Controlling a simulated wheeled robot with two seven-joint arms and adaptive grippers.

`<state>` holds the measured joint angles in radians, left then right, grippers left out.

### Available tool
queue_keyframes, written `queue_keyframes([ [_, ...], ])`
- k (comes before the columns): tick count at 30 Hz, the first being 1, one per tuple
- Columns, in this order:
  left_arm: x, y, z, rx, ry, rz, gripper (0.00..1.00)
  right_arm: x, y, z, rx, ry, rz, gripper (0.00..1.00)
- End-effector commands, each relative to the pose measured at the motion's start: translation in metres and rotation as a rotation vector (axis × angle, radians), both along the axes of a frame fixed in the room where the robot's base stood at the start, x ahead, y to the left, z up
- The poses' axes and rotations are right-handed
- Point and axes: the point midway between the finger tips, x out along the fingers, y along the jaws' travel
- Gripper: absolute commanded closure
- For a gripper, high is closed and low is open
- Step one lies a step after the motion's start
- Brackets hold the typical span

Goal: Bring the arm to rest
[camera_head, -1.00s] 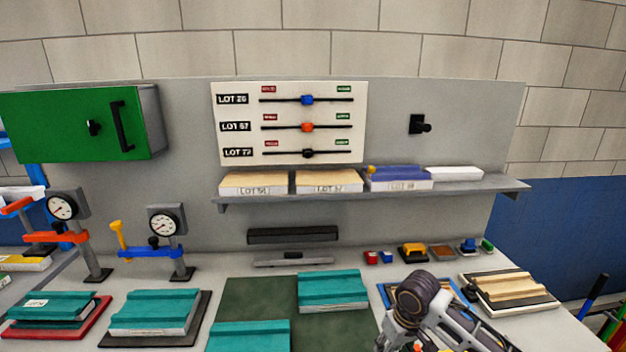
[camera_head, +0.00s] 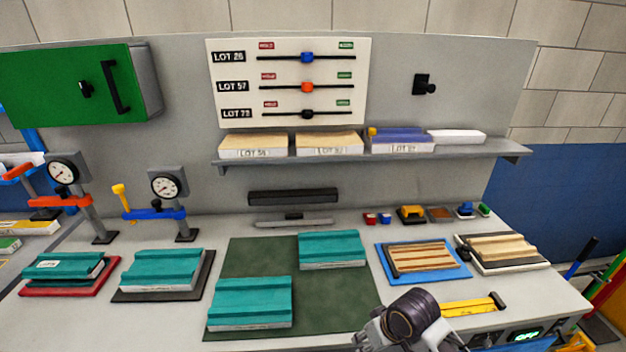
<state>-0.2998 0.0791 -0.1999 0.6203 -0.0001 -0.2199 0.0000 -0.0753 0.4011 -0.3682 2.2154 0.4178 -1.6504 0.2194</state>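My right arm (camera_head: 412,318) shows at the bottom edge, right of centre, with a dark rounded joint and pale links. Its gripper fingers are below the picture or hidden. It is over the front of the grey bench (camera_head: 540,300). My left arm and gripper are not in the picture. Two teal panels, one at the front (camera_head: 250,303) and one behind it (camera_head: 332,248), lie on the dark green mat (camera_head: 340,300). No object is seen held.
A teal panel (camera_head: 162,270) lies on a black pad, another (camera_head: 65,266) on a red pad. Two dial gauges (camera_head: 165,185) stand behind them. A blue tray (camera_head: 460,272), a wooden panel (camera_head: 500,247) and a yellow tool (camera_head: 470,307) are at right. A shelf (camera_head: 500,148) crosses the back.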

Motion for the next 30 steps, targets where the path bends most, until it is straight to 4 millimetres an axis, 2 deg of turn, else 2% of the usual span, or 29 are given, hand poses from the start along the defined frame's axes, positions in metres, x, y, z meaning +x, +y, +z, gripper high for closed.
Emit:
queue_keyframes([
  [11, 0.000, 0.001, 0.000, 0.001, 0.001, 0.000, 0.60, -0.034, -0.015, -0.006, -0.006, -0.037, -0.065, 0.59],
  [21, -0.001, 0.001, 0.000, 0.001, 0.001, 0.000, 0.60, -0.066, -0.046, -0.010, -0.059, -0.053, -0.145, 0.59],
  [30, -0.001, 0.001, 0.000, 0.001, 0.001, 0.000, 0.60, -0.084, -0.066, -0.011, -0.099, -0.053, -0.183, 0.59],
])
